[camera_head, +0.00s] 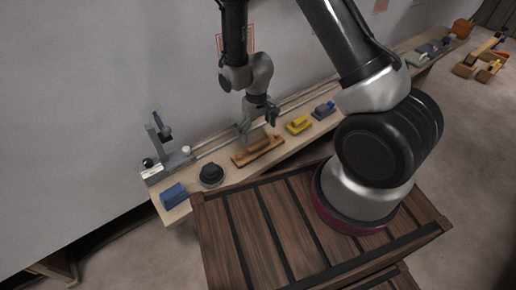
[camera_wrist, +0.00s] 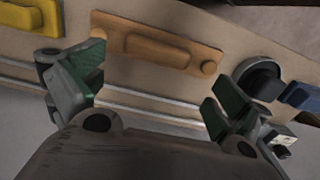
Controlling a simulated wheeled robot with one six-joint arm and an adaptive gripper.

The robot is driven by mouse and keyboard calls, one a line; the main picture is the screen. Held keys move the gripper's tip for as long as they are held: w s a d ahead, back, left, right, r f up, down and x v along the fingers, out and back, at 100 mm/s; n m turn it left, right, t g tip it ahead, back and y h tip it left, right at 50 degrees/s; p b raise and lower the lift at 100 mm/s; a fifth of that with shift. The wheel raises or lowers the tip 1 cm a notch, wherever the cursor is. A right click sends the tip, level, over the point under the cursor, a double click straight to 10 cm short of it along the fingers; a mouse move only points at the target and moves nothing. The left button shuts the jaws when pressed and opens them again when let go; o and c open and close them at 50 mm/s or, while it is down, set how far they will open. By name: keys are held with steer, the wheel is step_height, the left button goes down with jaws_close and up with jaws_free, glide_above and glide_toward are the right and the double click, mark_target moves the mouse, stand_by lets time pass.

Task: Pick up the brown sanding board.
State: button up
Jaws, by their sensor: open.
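The brown sanding board (camera_head: 257,151) lies flat on a long narrow bench (camera_head: 225,184). It is a long orange-brown plate with a raised grip along its middle and a round knob near one end. My gripper (camera_head: 258,122) is above the board and hides part of it in the head view. In the wrist view the board (camera_wrist: 157,43) lies ahead of the open, empty jaws (camera_wrist: 152,95), apart from both fingers. Its long side runs roughly across the gap between them.
On the bench, a yellow block tool (camera_head: 298,125) stands right of the board, with a blue one (camera_head: 323,110) beyond. A round dark tool (camera_head: 211,175) and a blue block (camera_head: 174,195) are to its left. A metal rail (camera_head: 215,146) runs behind, near the wall.

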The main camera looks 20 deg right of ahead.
mark_target(258, 142)
steer(key=f, duration=0.7)
steer(key=shift+s+d+f, duration=0.1)
steer(key=shift+d+f, duration=0.05)
steer(key=shift+d, duration=0.15)
steer(key=c, duration=1)
